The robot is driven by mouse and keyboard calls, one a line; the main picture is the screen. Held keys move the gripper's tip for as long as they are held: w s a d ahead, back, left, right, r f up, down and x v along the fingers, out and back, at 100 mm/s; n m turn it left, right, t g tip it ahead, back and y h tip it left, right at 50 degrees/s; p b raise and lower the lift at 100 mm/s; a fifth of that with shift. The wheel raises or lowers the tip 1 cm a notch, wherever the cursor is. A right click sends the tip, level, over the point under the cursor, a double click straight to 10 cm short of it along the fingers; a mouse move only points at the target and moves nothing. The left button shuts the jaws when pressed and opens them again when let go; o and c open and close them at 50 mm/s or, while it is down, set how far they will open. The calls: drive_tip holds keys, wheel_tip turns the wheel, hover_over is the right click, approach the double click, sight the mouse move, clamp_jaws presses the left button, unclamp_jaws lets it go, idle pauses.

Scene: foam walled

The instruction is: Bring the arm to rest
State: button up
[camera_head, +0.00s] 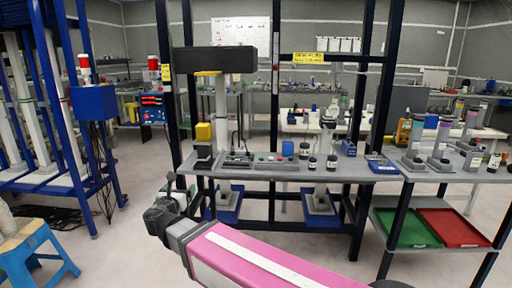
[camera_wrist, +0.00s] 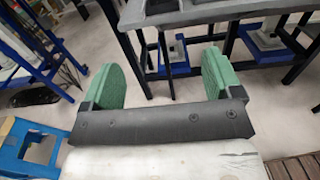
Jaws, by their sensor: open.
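My gripper (camera_wrist: 160,76) shows in the wrist view with its two green finger pads wide apart. The gap between them is empty, with floor and part of a workbench's frame seen beyond. In the head view my pink arm link runs from the bottom edge up and left to a dark wrist in front of the grey workbench (camera_head: 262,172).
A blue stool (camera_head: 40,248) stands at lower left, below a blue frame (camera_head: 88,190). Jars and instruments line the workbench. At right, a lower shelf holds a green tray (camera_head: 404,236) and a red tray (camera_head: 452,236). Pale floor (camera_head: 120,255) is open left of my arm.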

drive_tip(key=w+d+f+m+g+h, duration=0.2)
drive_tip(key=w+d+f+m+g, duration=0.25)
drive_tip(key=d+f+m, duration=0.6)
drive_tip(key=w+d+f+m+g+h, duration=0.3)
drive_tip(key=d+f+m+g, duration=0.25)
drive_tip(key=d, duration=1.05)
drive_tip(key=s+d+f+m+g+y, duration=0.3)
drive_tip(key=d+f+m, duration=0.3)
drive_tip(key=d+m, duration=0.3)
drive_tip(key=s+d+f+m+g+y, duration=0.3)
drive_tip(key=s+d+f+m+g, duration=0.1)
drive_tip(key=d+m, duration=0.6)
wheel_tip(320, 180, down, 3)
drive_tip(key=shift+s+d+r+g+y, duration=0.2)
drive_tip(key=shift+s+d+g+y, duration=0.1)
drive_tip(key=shift+s+g, duration=0.15)
